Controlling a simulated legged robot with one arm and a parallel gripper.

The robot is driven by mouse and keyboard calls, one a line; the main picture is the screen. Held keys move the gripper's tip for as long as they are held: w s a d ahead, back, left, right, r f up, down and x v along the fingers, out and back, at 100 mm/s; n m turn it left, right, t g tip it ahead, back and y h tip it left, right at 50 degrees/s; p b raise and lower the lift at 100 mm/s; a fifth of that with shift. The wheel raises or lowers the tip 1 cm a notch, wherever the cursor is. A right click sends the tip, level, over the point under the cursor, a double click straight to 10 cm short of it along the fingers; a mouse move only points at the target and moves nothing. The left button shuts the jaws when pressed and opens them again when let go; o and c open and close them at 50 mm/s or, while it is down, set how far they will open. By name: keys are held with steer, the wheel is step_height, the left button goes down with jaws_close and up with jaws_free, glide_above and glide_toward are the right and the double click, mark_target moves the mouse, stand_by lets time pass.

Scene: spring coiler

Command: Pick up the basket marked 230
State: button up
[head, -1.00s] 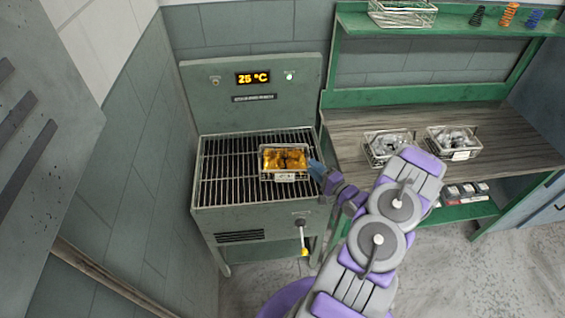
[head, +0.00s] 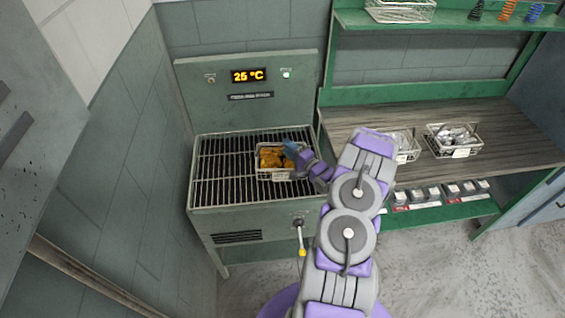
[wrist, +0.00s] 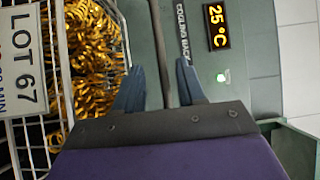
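A wire basket of golden coiled springs (head: 268,174) sits on the rack of the green cooling unit. In the wrist view the basket (wrist: 62,60) is at the left, with a white tag (wrist: 24,62) reading "LOT 67" and a cut-off line ending in "MIN". I cannot read 230 on it. My gripper (head: 290,149) is over the basket's right side. In the wrist view my gripper (wrist: 160,85) has its two blue fingers apart, with a thin dark bar (wrist: 158,50), perhaps the basket's handle, between them. Neither finger visibly grips it.
The rack (head: 222,165) has free room left of the basket. A lever with a yellow knob (head: 301,240) hangs at the unit's front. Two baskets of grey parts, one (head: 453,142) in full view, stand on the wooden bench (head: 490,112). Another basket (head: 400,12) is on the upper shelf.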

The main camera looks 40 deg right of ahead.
steer(key=shift+w+a+r, duration=0.1)
steer(key=shift+w+a, duration=0.25)
steer(key=shift+w, duration=0.5)
steer(key=shift+w+a+r, duration=0.1)
steer(key=shift+w+a, duration=0.2)
steer(key=shift+w, duration=0.55)
steer(key=shift+d+f, duration=0.1)
steer(key=shift+d, duration=0.15)
steer(key=c, duration=0.4)
steer(key=shift+a, duration=0.1)
jaws_close()
steer(key=shift+s+a+f+b, duration=0.1)
steer(key=shift+a+f+b, duration=0.05)
steer(key=shift+b, duration=0.15)
